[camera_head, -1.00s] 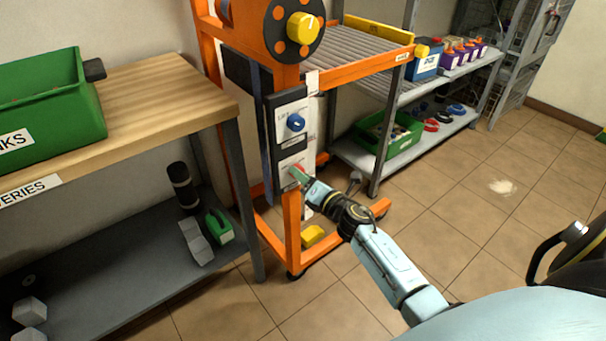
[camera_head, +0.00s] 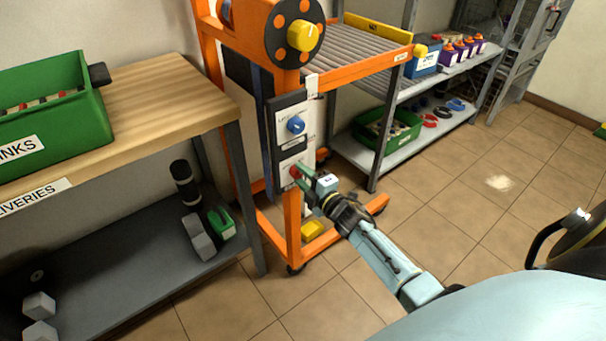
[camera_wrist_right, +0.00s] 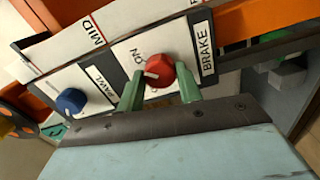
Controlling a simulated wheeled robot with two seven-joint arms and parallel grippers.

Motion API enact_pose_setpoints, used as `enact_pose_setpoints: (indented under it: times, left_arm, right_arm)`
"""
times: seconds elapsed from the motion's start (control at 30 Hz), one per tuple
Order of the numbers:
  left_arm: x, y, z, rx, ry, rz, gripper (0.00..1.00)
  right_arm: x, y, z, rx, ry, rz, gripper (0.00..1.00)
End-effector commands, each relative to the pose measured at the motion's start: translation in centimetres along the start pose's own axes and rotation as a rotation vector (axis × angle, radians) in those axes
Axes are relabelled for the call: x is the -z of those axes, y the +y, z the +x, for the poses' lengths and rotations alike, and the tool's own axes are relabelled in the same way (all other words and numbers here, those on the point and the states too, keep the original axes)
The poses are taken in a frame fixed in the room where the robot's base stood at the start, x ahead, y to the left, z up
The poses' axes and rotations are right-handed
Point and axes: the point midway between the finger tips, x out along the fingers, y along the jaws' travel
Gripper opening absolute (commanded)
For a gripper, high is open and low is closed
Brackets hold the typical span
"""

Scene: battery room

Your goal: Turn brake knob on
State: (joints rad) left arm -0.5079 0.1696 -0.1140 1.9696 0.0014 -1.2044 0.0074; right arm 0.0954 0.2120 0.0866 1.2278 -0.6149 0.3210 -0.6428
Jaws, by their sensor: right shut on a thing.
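The red brake knob (camera_wrist_right: 161,71) sits on a white plate marked ON beside a BRAKE label (camera_wrist_right: 207,50) in the right wrist view. Its white pointer mark faces the left side of that picture. My right gripper (camera_wrist_right: 160,88) has its two green fingers on either side of the knob and is shut on it. In the head view the right gripper (camera_head: 303,178) reaches the lower plate of the orange lift's panel, and the red knob (camera_head: 295,171) shows partly at the fingertips. My left gripper is not in view.
A blue knob (camera_head: 296,124), beside a PAWL label (camera_wrist_right: 104,86), sits above the red one. A yellow knob (camera_head: 303,32) is on the black wheel at the top. A wooden bench (camera_head: 160,90) with a green bin (camera_head: 95,130) stands left.

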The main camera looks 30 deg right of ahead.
Motion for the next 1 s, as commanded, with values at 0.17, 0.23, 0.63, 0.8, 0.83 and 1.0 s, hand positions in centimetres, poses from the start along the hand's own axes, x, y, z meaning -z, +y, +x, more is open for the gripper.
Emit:
enact_pose_setpoints:
  times: [0.17,0.23,0.63,0.8,0.83,1.0]
  left_arm:
    - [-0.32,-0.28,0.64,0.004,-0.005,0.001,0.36]
    - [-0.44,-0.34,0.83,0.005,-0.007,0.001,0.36]
    - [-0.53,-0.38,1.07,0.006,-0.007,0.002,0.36]
    - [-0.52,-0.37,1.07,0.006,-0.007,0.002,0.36]
    - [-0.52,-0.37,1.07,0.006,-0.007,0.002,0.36]
    - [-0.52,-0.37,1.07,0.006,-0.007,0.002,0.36]
  right_arm:
    - [-0.05,0.08,0.00,0.000,0.000,0.066,0.13]
    - [-0.05,0.06,0.00,0.000,0.000,0.083,0.13]
    - [-0.05,-0.02,-0.01,0.000,-0.001,0.110,0.13]
    - [-0.05,-0.02,-0.01,0.000,-0.001,0.111,0.37]
    - [-0.05,-0.02,-0.01,0.000,-0.001,0.110,0.41]
    - [-0.03,-0.01,-0.01,0.000,-0.001,0.109,0.57]
